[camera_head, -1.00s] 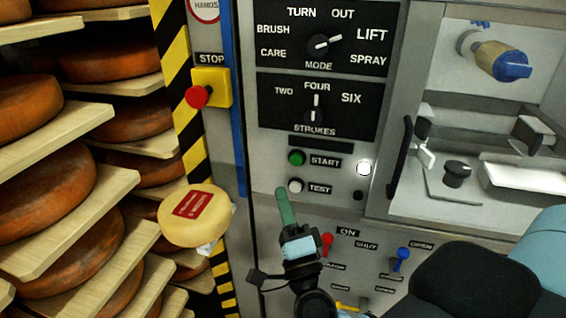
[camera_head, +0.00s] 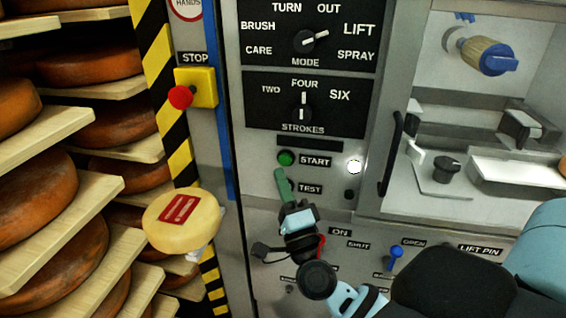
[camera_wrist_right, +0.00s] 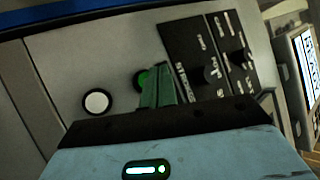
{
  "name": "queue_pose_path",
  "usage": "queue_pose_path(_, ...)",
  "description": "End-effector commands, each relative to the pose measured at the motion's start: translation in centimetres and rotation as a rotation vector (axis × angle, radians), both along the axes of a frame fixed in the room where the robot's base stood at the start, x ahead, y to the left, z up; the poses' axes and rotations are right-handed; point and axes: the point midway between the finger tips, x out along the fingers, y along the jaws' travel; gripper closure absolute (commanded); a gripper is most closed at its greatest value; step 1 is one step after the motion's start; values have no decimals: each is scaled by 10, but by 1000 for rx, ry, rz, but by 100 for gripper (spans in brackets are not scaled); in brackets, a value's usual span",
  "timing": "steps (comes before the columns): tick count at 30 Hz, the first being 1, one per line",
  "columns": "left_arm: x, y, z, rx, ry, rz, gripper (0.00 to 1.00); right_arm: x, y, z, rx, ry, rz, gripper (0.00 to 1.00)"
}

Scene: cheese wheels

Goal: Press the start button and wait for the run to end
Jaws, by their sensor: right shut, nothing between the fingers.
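The green start button (camera_head: 286,158) sits on the machine's panel, left of its START label (camera_head: 315,161). My right gripper (camera_head: 280,172) has green fingers, shut and empty, with the tips just below the start button in the head view. In the right wrist view the fingers (camera_wrist_right: 157,85) partly cover the green button (camera_wrist_right: 140,79); I cannot tell whether they touch it. The white test button (camera_wrist_right: 96,101) shows in the wrist view but is hidden behind the fingers in the head view. A round white lamp (camera_head: 355,166) is lit. My left gripper is out of view.
The mode knob (camera_head: 304,41) points toward LIFT and the strokes knob (camera_head: 303,113) toward FOUR. A red stop button (camera_head: 181,97) is at upper left. A labelled cheese wheel (camera_head: 181,220) and loaded shelves (camera_head: 60,225) stand left. A blue lever (camera_head: 396,253) is at lower right.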

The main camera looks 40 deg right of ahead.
Motion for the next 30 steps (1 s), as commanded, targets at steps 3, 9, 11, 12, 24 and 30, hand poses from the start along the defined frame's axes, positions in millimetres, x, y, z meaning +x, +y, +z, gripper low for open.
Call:
queue_pose_path(3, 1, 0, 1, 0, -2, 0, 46, 8, -9, 1, -1, -1, -2, 100)
queue_pose_path(9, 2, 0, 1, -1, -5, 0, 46, 14, -16, 1, 1, 0, 1, 100)
queue_pose_path(11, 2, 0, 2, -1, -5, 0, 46, 15, -17, 1, 1, 0, 1, 100)
queue_pose_path(12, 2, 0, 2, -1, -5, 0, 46, 15, -18, 1, 1, 0, 1, 100)
queue_pose_path(24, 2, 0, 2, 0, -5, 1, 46, 15, -18, 1, 0, 0, -1, 100)
queue_pose_path(30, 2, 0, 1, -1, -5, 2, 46, 15, -18, 1, 0, 0, -1, 100)
